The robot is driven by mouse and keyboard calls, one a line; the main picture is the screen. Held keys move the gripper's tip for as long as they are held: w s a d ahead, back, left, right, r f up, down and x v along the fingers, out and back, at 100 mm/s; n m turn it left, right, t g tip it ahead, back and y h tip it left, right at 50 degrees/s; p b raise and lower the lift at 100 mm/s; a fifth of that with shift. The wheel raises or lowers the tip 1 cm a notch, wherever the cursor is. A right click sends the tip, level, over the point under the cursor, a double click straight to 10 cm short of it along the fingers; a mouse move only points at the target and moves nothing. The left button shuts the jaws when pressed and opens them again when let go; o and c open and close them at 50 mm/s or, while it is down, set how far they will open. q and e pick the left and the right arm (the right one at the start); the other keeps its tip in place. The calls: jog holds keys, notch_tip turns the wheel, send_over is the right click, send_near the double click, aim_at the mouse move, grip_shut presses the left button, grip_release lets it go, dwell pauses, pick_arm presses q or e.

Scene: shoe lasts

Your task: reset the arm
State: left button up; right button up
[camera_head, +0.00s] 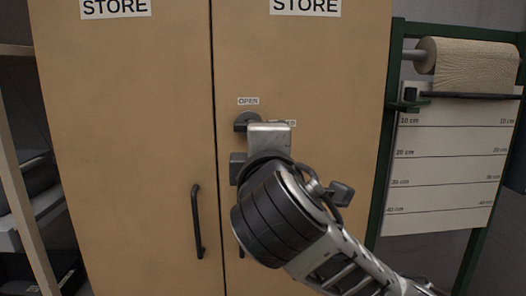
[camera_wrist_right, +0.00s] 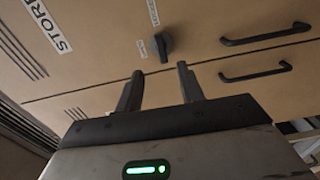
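My right arm comes in from the lower right in the head view, and its gripper (camera_wrist_right: 160,76) is in front of the right cabinet door. In the right wrist view its two dark fingers are apart with nothing between them. A dark knob (camera_wrist_right: 163,46) on the door lies just beyond the fingertips, apart from them in the picture. The knob also shows in the head view (camera_head: 243,121), below an "OPEN" label (camera_head: 248,101) and partly behind my gripper. A second label (camera_head: 291,123) is partly hidden. My left gripper is not in view.
The tan cabinet (camera_head: 130,120) has two doors that look shut, with dark bar handles (camera_head: 197,222); my arm partly hides the right one. At right stands a green frame (camera_head: 382,150) with a paper roll (camera_head: 475,63) and a measuring board (camera_head: 445,165). Shelving (camera_head: 22,170) is at left.

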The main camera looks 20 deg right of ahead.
dwell(0.4)
jog(key=a+f+m+g+y, duration=0.15)
jog(key=f+y, duration=0.25)
jog(key=f, duration=0.9)
jog(key=a+f+m+g+y, duration=0.1)
jog(key=a+f+g+y, duration=0.2)
jog(key=f, duration=1)
jog(key=s+d+f+m+g+y, duration=0.1)
jog(key=s+d+f+m+g, duration=0.1)
jog(key=s+f+m, duration=0.8)
jog(key=s+f, duration=0.7)
jog(key=f, duration=0.2)
jog(key=shift+s+d+f, duration=0.25)
jog(key=shift+d+f, duration=0.1)
